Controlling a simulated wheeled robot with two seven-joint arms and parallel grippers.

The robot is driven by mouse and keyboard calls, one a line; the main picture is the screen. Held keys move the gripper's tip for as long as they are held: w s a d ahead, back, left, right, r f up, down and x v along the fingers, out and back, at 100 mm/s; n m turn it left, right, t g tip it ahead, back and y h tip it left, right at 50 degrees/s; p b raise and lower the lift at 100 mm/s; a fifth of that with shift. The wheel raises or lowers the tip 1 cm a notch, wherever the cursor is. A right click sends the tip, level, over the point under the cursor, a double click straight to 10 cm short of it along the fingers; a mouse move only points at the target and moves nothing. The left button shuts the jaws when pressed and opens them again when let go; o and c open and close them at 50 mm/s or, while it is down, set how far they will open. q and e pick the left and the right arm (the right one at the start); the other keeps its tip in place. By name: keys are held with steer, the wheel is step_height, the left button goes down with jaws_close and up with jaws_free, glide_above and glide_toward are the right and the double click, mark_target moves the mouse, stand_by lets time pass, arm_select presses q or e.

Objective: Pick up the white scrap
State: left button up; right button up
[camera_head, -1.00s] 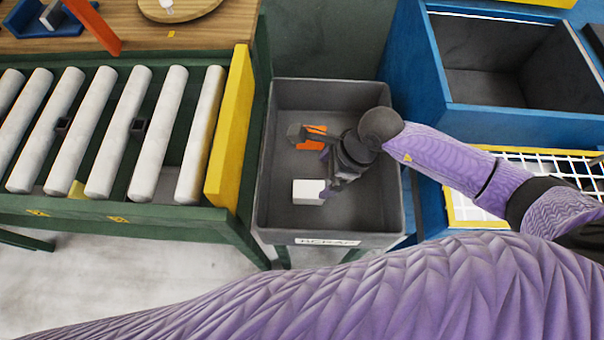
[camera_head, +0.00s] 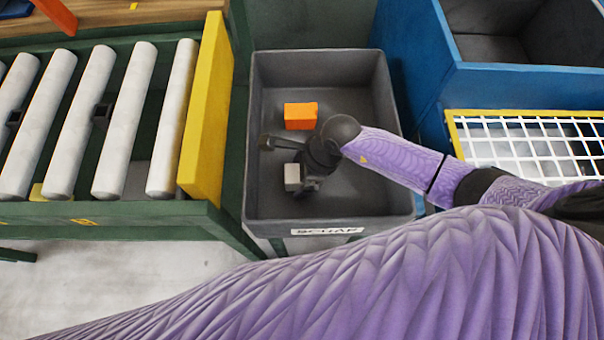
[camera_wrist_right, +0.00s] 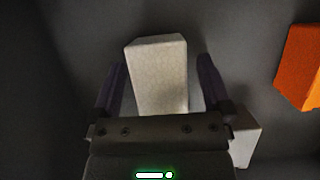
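The white scrap (camera_head: 292,174) is a small pale block inside the grey scrap bin (camera_head: 260,200), left of centre. In the right wrist view the white scrap (camera_wrist_right: 158,75) stands between the two fingers of my right gripper (camera_wrist_right: 160,88), with a gap visible at the right finger. My right gripper (camera_head: 304,182) reaches down into the bin from the right and partly hides the block in the head view. A second pale block (camera_wrist_right: 246,138) shows partly behind the gripper body in the wrist view. My left gripper is not in view.
An orange block (camera_head: 300,116) lies in the bin behind the gripper; it also shows in the wrist view (camera_wrist_right: 301,68). A roller conveyor with a yellow end plate (camera_head: 205,110) stands left. A blue container (camera_head: 520,80) and a white grid (camera_head: 520,150) are right.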

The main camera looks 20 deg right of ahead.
steer(key=c, duration=1.2)
